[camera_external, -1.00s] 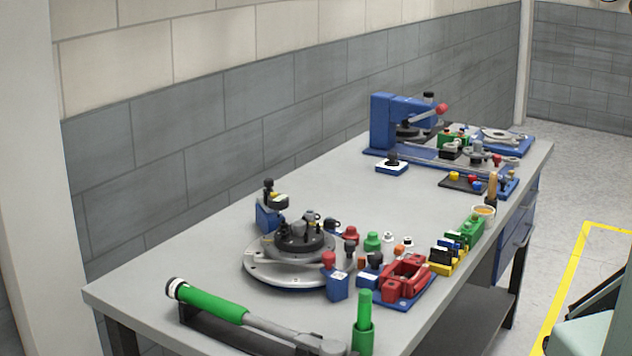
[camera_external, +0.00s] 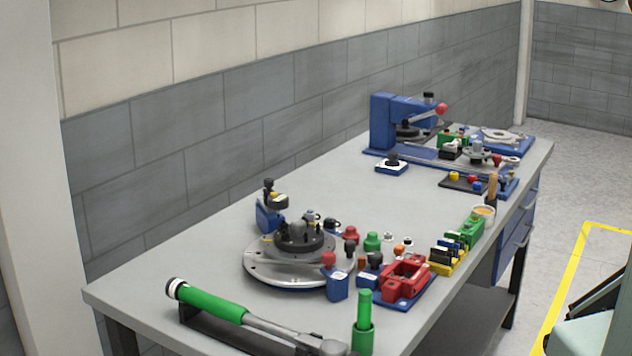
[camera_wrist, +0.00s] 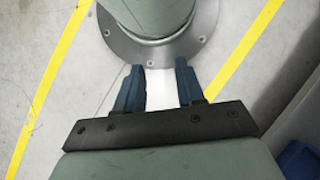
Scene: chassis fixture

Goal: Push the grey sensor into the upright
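My gripper (camera_wrist: 160,90) shows in the wrist view with two blue fingers apart and nothing between them. It hangs over the floor beside my base, away from the bench. In the external view only pale green parts of my arm show at the lower right; the fingers are out of sight there. A round metal plate (camera_external: 262,270) on the near bench carries a dark and grey hub (camera_external: 298,242). I cannot tell whether this hub is the upright. Several small dark and grey parts stand right of it; I cannot tell which is the grey sensor.
A green-handled tool (camera_external: 212,302) lies along the near edge, beside a green cylinder (camera_external: 363,325). A red fixture (camera_external: 405,278) stands right of the plate. A blue press (camera_external: 385,122) stands at the far end. The bench's left middle (camera_external: 325,185) is clear.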

